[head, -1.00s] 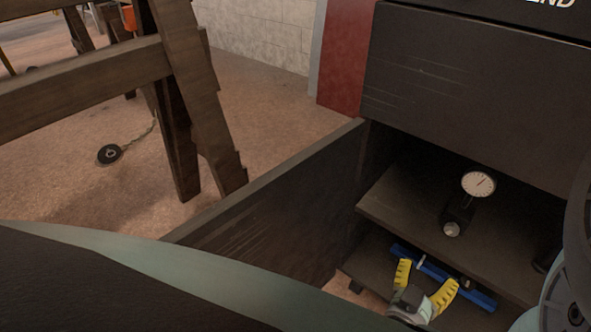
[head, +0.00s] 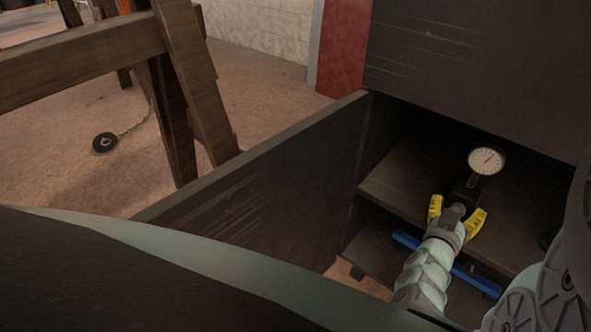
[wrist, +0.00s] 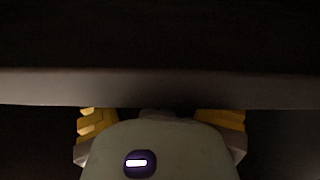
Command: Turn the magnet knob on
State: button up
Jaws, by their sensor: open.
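The dial gauge (head: 487,159) with a white round face stands on the upper shelf of the open cabinet. Its dark magnet base (head: 466,186) is below the dial. The magnet knob is hidden behind my gripper. My gripper (head: 460,206) is open, with its yellow fingers spread to the left and right in front of the base. I cannot tell whether they touch it. In the wrist view, parts of both yellow fingers show below a grey edge, and my gripper (wrist: 160,112) has no clear object between them.
The upper shelf (head: 392,188) has bare room to the left of the gauge. A blue bar-shaped tool (head: 406,240) lies on the lower shelf under my arm. The open cabinet door (head: 270,185) stands to the left. A wooden trestle (head: 180,125) stands beyond it.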

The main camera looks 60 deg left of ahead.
grip_shut()
dwell(0.6)
